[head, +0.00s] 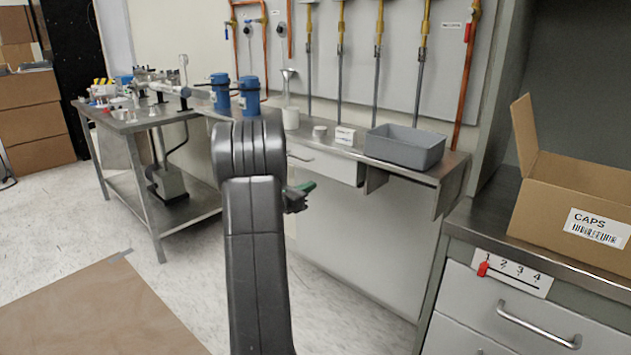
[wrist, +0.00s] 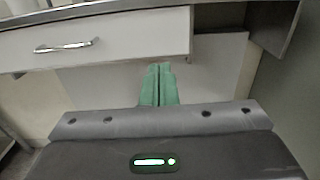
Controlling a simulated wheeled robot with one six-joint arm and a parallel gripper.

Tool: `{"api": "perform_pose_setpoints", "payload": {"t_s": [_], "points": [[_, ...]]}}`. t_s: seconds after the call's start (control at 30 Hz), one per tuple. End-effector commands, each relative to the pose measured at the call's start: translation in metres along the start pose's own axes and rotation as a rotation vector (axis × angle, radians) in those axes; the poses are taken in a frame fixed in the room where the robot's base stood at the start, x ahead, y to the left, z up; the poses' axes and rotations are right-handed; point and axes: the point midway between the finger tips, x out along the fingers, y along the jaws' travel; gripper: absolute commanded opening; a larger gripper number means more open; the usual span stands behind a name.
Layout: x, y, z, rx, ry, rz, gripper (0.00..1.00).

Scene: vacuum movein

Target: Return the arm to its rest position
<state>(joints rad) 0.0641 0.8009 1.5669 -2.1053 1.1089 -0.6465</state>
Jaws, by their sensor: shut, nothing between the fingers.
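My gripper (wrist: 159,84) shows in the wrist view with its two green fingers side by side and touching. It is shut and holds nothing. In the head view my dark arm rises in the middle of the picture, and part of my gripper (head: 301,189) shows as a small green tip to the right of it. The gripper is in front of the white bench front, below the bench top. The rest of the gripper is hidden behind the arm in the head view.
A grey bin (head: 405,149) and two blue containers (head: 249,95) stand on the wall bench. A cardboard box (head: 570,200) sits on the right counter above drawers. A metal table (head: 140,121) with lab items is at left. A drawer (wrist: 95,42) is near my gripper.

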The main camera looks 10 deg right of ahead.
Motion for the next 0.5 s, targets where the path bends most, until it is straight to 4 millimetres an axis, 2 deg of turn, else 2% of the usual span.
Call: {"api": "perform_pose_setpoints", "payload": {"t_s": [0.33,0.5], "points": [[-0.0041,0.0001,-0.0004,0.0,0.0,0.0,0.0],[0.0014,-0.0004,-0.0011,0.001,0.0,-0.001,0.0]]}}
